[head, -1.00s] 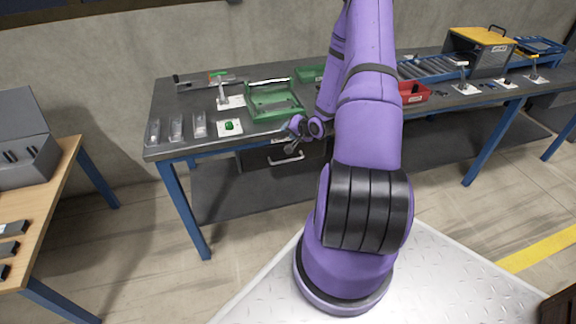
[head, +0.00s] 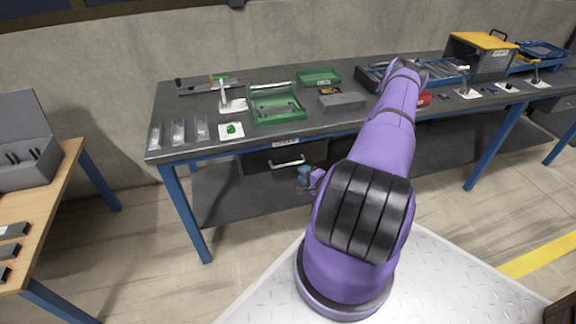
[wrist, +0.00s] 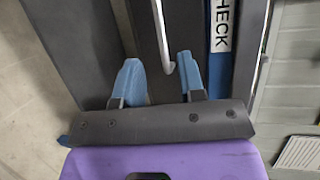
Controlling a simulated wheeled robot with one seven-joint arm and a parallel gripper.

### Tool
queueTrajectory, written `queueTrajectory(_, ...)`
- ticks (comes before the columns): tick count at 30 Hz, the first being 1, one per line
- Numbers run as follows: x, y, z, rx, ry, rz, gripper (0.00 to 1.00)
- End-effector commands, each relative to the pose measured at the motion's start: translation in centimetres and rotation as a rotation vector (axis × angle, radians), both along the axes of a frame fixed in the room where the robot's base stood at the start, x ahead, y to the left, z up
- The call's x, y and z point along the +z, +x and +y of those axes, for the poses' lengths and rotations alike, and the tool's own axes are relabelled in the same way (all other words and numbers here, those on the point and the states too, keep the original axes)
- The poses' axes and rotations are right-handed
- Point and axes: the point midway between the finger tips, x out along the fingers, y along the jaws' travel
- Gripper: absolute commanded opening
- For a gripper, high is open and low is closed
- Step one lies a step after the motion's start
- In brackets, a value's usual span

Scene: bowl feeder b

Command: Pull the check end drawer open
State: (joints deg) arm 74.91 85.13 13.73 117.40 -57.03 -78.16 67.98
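The check end drawer (head: 262,165) is a dark box under the front edge of the grey bench, with a pale bar handle (head: 287,162). The label reading CHECK (wrist: 221,25) is on the blue edge strip in the wrist view. My gripper (head: 305,176) is low in front of the drawer, near the right end of the handle. In the wrist view my gripper (wrist: 159,66) is open, with the handle's end (wrist: 167,66) between its blue fingers. A gap shows on both sides, so neither finger seems to touch it. The drawer looks shut.
The bench (head: 190,150) carries a green tray (head: 277,118), a grey block (head: 342,102) and several clear holders at its left end. A blue bench leg (head: 186,212) stands left of the drawer. A lower shelf (head: 235,200) lies beneath.

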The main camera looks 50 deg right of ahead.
Motion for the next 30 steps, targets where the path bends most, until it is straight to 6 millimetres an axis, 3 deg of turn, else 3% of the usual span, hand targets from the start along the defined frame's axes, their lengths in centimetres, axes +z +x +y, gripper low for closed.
queueTrajectory(15, -1.5, 8.0, -1.2, 0.002, -0.001, 0.001, 0.37)
queueTrajectory(21, -1.8, 9.5, -1.4, 0.002, -0.001, 0.002, 0.37)
queueTrajectory(30, -1.9, 9.8, -1.5, 0.002, -0.001, 0.002, 0.37)
